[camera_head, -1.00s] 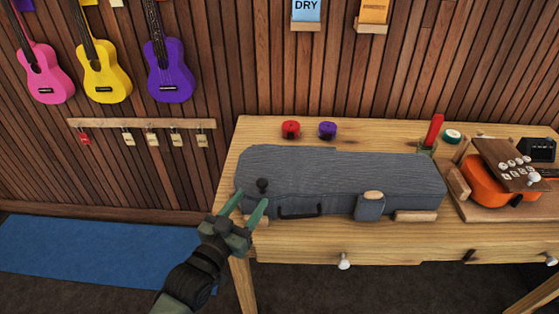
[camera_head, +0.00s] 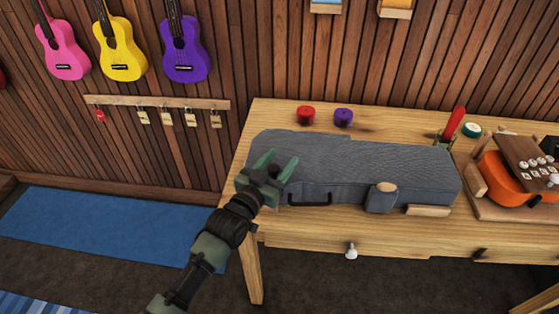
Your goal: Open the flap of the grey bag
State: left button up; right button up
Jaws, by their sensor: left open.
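The grey bag (camera_head: 365,163) lies shut and flat along the wooden table. It has a black handle (camera_head: 310,200) on its front side and a small front pocket (camera_head: 380,199) with a wooden piece (camera_head: 387,187) at its top. My left gripper (camera_head: 276,163) is at the left end of the bag, its green fingers spread over the bag's top. I see nothing held between the fingers. The gripper covers the place of a black knob seen earlier on the bag. I cannot tell whether the fingers touch the bag. My right gripper is not in view.
A red roll (camera_head: 306,115) and a purple roll (camera_head: 343,117) stand behind the bag. An orange ukulele (camera_head: 503,178) in a wooden holder is to the right. A light wooden block (camera_head: 428,210) sits at the bag's front right.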

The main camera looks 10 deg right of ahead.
pick_arm(q)
grip_shut()
dwell(1.4)
